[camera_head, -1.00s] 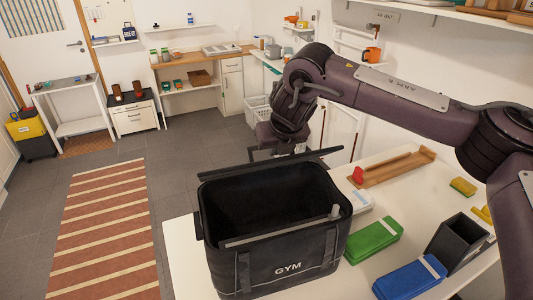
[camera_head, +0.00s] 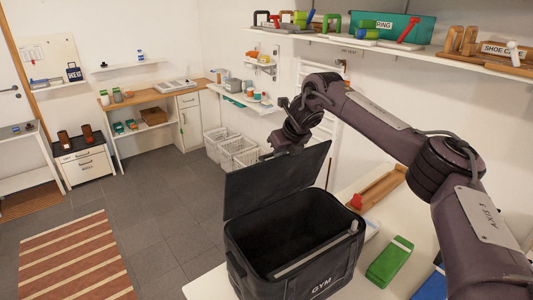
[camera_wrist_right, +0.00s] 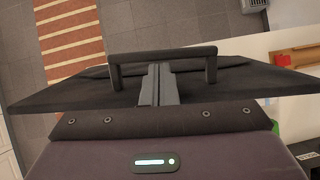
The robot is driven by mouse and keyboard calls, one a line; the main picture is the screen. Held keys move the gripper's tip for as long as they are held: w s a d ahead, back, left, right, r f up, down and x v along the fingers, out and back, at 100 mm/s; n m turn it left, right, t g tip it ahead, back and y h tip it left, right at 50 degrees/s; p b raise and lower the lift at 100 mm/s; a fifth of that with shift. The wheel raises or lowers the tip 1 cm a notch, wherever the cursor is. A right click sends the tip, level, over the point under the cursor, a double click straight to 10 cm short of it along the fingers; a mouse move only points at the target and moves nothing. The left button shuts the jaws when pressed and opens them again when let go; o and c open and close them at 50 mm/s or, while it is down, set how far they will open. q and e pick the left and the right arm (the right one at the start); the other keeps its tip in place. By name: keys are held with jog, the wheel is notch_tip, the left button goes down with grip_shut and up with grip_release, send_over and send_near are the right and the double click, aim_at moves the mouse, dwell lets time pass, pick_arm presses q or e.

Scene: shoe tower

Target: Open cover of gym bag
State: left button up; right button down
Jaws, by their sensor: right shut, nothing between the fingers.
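The black gym bag (camera_head: 322,283) stands on the white table with its top open and its dark inside showing. Its flat black cover (camera_head: 275,182) is raised at the far left side of the opening, broad face toward the head camera. In the right wrist view, the cover (camera_wrist_right: 75,98) spans the picture, with a dark bar handle (camera_wrist_right: 165,54) beyond the fingers. My right gripper (camera_wrist_right: 158,85) is shut and empty, close to the cover; I cannot tell if it touches. In the head view its tips are partly hidden behind the cover's top edge. My left gripper is not in view.
Right of the bag lie a wooden tray (camera_head: 380,187), a red object (camera_head: 356,201), a green box (camera_head: 389,262) and part of a blue box. A loaded shelf (camera_head: 400,47) hangs above my right arm.

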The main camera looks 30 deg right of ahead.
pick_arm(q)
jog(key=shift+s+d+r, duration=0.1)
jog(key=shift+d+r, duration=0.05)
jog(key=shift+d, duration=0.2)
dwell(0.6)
